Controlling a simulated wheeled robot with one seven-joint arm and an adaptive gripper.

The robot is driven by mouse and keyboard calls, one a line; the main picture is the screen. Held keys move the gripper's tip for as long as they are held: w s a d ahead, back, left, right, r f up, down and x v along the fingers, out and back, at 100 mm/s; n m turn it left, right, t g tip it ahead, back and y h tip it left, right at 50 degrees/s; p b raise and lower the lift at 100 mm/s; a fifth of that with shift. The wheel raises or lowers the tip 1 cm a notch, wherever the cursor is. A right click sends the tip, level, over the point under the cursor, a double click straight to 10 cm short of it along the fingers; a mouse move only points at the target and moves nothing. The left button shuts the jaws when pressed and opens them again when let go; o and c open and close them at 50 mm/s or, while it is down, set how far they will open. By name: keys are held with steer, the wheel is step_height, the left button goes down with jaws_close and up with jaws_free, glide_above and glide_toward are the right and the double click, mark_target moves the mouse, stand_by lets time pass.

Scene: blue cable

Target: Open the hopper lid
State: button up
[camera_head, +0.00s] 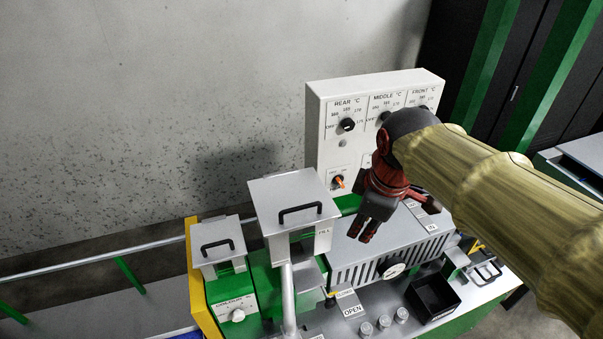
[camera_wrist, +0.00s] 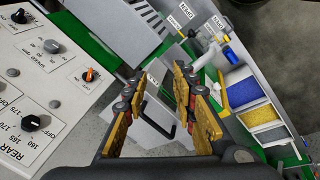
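The hopper with a FILL label has a flat grey lid (camera_head: 270,192) with a black bar handle (camera_head: 300,211), and the lid lies shut on top. In the wrist view the lid (camera_wrist: 138,135) and its handle (camera_wrist: 165,127) show between and below the fingers, partly hidden by them. My gripper (camera_head: 369,232) is to the right of the lid in the head view, pointing down and apart from it. In the wrist view its two fingers (camera_wrist: 160,82) are spread with nothing held between them.
A white control panel (camera_head: 318,115) with knobs stands behind my gripper. A smaller grey lid (camera_head: 212,230) with a handle is left of the hopper. A slotted grey housing (camera_head: 372,245) and a black tray (camera_head: 415,291) are to the right. Bins of blue and yellow pellets (camera_wrist: 250,92) show in the wrist view.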

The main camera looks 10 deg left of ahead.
mark_target(301, 207)
steer(key=w+a+r+n+g+p, duration=0.1)
steer(key=w+a+r+n+p, duration=0.1)
steer(key=a+r+n+p, duration=0.3)
steer(key=w+a+n+p, duration=0.2)
steer(key=a+n, duration=0.1)
steer(key=a, duration=0.5)
steer(key=x, duration=0.5)
steer(key=p+x, duration=0.1)
steer(key=x, duration=0.2)
steer(key=shift+a, duration=0.3)
steer(key=c, duration=0.3)
steer(key=c, duration=0.4)
jaws_close()
